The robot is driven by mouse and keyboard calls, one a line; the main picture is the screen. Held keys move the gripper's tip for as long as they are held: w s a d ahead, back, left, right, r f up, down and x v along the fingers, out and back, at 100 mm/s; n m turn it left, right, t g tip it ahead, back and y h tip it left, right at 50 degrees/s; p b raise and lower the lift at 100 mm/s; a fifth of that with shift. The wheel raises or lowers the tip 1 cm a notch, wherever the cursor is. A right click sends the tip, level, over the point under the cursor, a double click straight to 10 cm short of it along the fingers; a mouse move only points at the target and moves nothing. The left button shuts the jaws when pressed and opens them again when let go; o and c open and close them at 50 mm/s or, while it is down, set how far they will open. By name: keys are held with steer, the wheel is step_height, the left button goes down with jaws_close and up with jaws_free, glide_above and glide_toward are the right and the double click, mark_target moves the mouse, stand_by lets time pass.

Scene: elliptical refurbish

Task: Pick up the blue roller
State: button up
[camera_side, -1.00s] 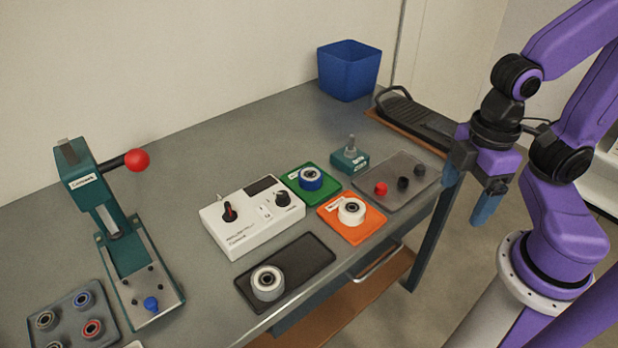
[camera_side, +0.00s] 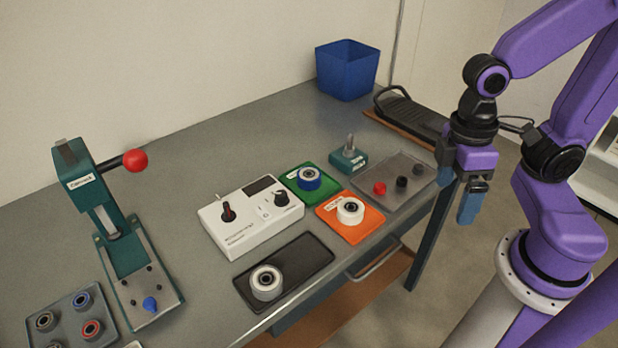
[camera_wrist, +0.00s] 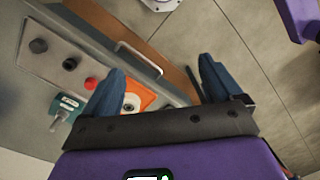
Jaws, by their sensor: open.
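The blue roller (camera_side: 308,180), with a pale hub, sits on a green plate (camera_side: 325,193) behind the orange plate in the side view. My gripper (camera_side: 456,204) is open and empty, pointing down off the right edge of the table, well to the right of the roller. In the wrist view the two blue fingers of my gripper (camera_wrist: 158,88) are spread apart with nothing between them. The blue roller cannot be made out there. The orange plate (camera_wrist: 141,97) with its white roller (camera_wrist: 130,105) shows partly behind the left finger.
A white control box (camera_side: 250,232) stands left of the green plate. A teal block with a pin (camera_side: 349,158), a grey tray of small knobs (camera_side: 396,195) and a dark tray with a white roller (camera_side: 315,262) lie nearby. A green lever press (camera_side: 115,230) stands left.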

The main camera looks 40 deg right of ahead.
steer(key=w+a+f+m+g+y, duration=0.2)
steer(key=w+m+y, duration=0.25)
steer(key=m, duration=0.45)
steer(key=w+a+f+m+g+y, duration=0.15)
steer(key=w+m+y, duration=0.35)
steer(key=m, duration=0.5)
steer(key=w+d+f+m+t, duration=0.1)
steer(key=w+d+m+t, duration=0.1)
steer(key=m, duration=0.4)
steer(key=w+d+f+m+t, duration=0.1)
steer(key=w+d+m+t, duration=0.2)
steer(key=m+t, duration=0.3)
steer(key=w+d+f+m+t, duration=0.1)
steer(key=w+d+m+t, duration=0.2)
steer(key=m+t, duration=0.3)
steer(key=shift+w+f, duration=0.2)
steer(key=shift+w, duration=0.2)
steer(key=shift+s+d+f+m+t+h, duration=0.1)
steer(key=shift+d+m+t+h, duration=0.3)
steer(key=shift+m, duration=0.3)
glide_toward(305, 175)
steer(key=shift+x, duration=1.2)
steer(key=shift+d+f+x, duration=0.15)
steer(key=shift+x, duration=1.2)
steer(key=shift+d+f+x, duration=0.15)
steer(key=shift+d+x, duration=0.05)
steer(key=shift+x, duration=1.15)
steer(key=c, duration=1.2)
